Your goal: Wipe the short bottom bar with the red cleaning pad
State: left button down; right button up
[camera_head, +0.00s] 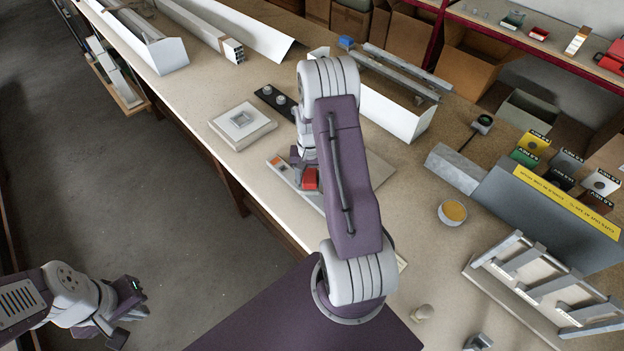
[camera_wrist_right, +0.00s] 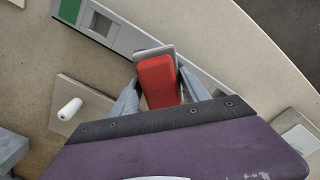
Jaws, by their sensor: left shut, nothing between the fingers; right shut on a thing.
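The red cleaning pad (camera_head: 310,179) is in my right gripper (camera_head: 303,168). In the right wrist view the pad (camera_wrist_right: 158,82) sits with its grey backing between the two fingers (camera_wrist_right: 155,95). It is over a long grey strip (camera_wrist_right: 125,40) lying near the table's front edge; I cannot tell whether it touches. In the head view a flat grey board (camera_head: 280,187) lies under the pad, partly hidden by my right arm. I cannot tell for sure which piece is the short bottom bar. My left gripper (camera_head: 130,300) is shut and empty over the floor.
A white square block (camera_head: 243,125) and a dark strip with knobs (camera_head: 275,101) lie beside the board. A long white profile (camera_head: 395,112) is behind. A bowl (camera_head: 453,212) and a slotted rack (camera_head: 540,280) stand at right. A green patch (camera_wrist_right: 70,9) marks the strip's end.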

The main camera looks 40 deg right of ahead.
aim_at(298, 188)
jog(key=shift+s+a+p, duration=0.1)
jog(key=shift+a+p, duration=0.2)
jog(key=shift+a, duration=1.75)
jog(key=shift+w+f, duration=0.1)
jog(key=shift+w, duration=0.6)
jog(key=shift+w+d, duration=0.15)
jog(key=shift+d, duration=1.85)
notch_tip(298, 188, up, 6)
jog(key=p, duration=0.5)
jog(key=shift+w, duration=0.1)
